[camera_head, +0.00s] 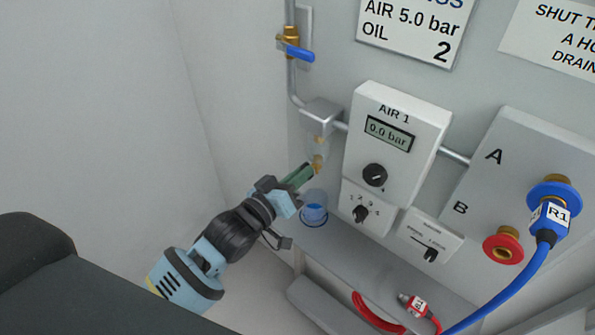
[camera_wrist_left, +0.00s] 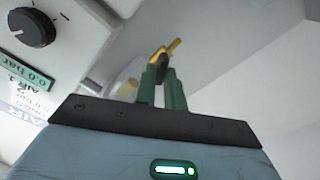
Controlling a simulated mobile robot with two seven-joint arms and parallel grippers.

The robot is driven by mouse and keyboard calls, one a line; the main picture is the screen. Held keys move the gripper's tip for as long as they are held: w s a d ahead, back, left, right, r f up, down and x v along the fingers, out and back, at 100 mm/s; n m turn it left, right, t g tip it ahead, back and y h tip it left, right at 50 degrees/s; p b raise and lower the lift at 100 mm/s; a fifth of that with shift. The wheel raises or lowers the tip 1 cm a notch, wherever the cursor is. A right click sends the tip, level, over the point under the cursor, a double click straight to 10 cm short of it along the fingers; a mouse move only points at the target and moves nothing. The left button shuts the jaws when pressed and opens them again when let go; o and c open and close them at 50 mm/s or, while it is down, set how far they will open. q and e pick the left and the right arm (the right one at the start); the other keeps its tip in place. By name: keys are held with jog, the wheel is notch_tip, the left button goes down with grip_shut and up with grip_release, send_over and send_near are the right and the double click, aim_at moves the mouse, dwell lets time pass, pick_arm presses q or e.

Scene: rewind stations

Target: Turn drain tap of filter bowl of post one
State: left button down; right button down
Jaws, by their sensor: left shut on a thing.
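The filter bowl (camera_head: 320,146) hangs under a grey metal block left of the AIR 1 box. It is clear, and the brass drain tap (camera_head: 318,165) is at its lower end. My left gripper (camera_head: 308,172) reaches up from the lower left with its green fingers at the tap. In the left wrist view the gripper (camera_wrist_left: 162,88) is shut on the tap (camera_wrist_left: 172,47), whose brass end sticks out beyond the fingertips. The fingers hide part of the tap. My right gripper is in neither view.
A clear cup with blue in it (camera_head: 314,208) stands on the ledge below the bowl. The AIR 1 box (camera_head: 388,150) reads 0.0 bar, close to the right. A blue-handled valve (camera_head: 295,48) is above. A blue hose (camera_head: 510,290) and red hose (camera_head: 375,312) are at lower right.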

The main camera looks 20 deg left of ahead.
pick_arm(q)
jog(key=shift+f+n+p, duration=0.2)
jog(key=shift+n+p, duration=1.6)
jog(key=shift+n, duration=3.9)
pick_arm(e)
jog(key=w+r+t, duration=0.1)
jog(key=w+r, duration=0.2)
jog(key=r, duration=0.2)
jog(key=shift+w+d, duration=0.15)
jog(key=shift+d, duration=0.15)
pick_arm(q)
jog(key=c, duration=1.5)
grip_release()
jog(key=shift+a, duration=0.1)
